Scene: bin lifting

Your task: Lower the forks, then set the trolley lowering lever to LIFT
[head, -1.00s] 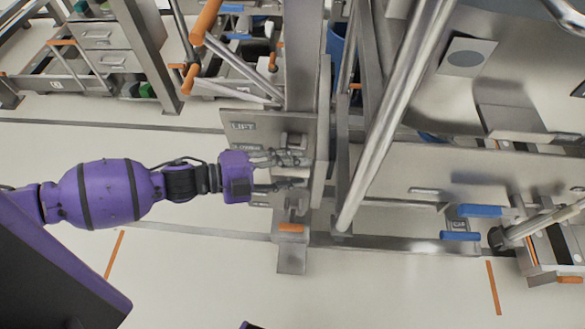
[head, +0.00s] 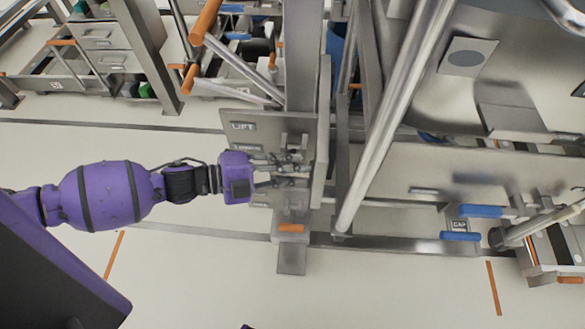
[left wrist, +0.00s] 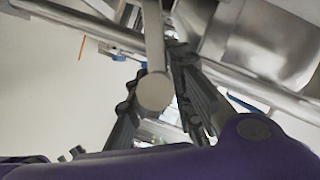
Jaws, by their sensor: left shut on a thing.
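The trolley's metal panel (head: 230,116) carries a LIFT label (head: 243,127). A second label (head: 246,148) just under it is partly covered by my gripper. My left gripper (head: 300,168) reaches in from the left in front of this panel, its fingers closed around a lever there. In the left wrist view, the lever (left wrist: 154,92), a grey bar with a round end, sits between the two dark fingers (left wrist: 160,105). The lever is mostly hidden by the fingers in the head view. I cannot make out the forks clearly. My right gripper is not in view.
An orange-tipped pedal (head: 291,228) sits low under the panel. A thick slanted metal tube (head: 395,120) and a large metal bin (head: 510,60) stand to the right. Blue pedals (head: 460,236) are at the lower right. The pale floor in front is clear.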

